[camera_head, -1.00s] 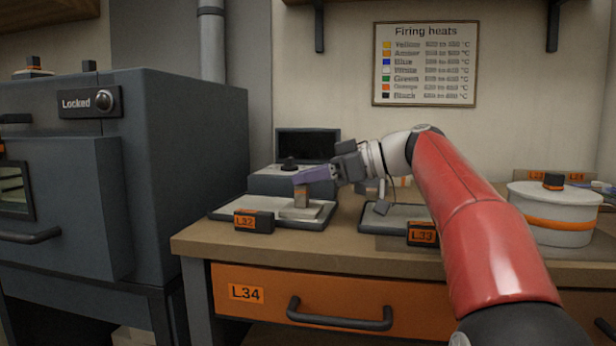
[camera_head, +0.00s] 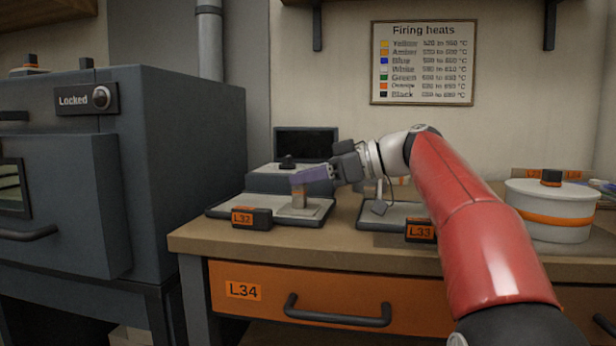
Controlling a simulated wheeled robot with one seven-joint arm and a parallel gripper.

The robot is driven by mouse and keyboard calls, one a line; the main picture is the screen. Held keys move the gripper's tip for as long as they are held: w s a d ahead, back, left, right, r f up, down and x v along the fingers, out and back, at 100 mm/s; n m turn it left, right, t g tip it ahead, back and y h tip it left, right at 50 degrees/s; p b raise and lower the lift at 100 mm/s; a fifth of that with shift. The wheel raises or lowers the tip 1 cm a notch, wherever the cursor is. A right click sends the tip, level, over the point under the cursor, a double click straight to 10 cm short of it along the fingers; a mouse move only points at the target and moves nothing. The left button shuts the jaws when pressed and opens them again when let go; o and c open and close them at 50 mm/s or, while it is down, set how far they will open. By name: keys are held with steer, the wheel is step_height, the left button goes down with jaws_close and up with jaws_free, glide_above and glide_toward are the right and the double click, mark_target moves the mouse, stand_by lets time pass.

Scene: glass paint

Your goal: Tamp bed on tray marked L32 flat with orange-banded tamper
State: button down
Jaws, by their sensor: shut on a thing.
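The tray marked L32 (camera_head: 212,212) lies on the bench at the left, with its orange label on a dark block at the front. A pale bed (camera_head: 268,205) fills it. My gripper (camera_head: 300,179), with purple fingers, is shut on the upright tamper (camera_head: 299,198) over the right part of this tray. The tamper's stem shows brownish orange below the fingers. Its foot is down at the bed and hard to tell from it. The fingers hide the tamper's top.
A second tray marked L33 (camera_head: 394,223) lies to the right, partly behind my red arm. A white pot with an orange band (camera_head: 550,225) stands at far right. A grey device (camera_head: 275,182) stands behind the L32 tray. The kiln (camera_head: 185,150) is at left.

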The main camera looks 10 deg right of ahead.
steer(key=shift+f+b, duration=0.35)
stand_by(0.9)
steer(key=shift+r+p, duration=1)
steer(key=shift+r, duration=0.2)
steer(key=shift+a, duration=0.1)
steer(key=shift+w+a, duration=0.4)
steer(key=shift+a, duration=0.5)
steer(key=shift+w+a, duration=0.45)
steer(key=shift+a, duration=0.5)
steer(key=shift+w+a, duration=0.4)
steer(key=shift+a, duration=0.5)
steer(key=shift+f, duration=0.15)
steer(key=shift+f+b, duration=0.55)
steer(key=shift+f, duration=0.1)
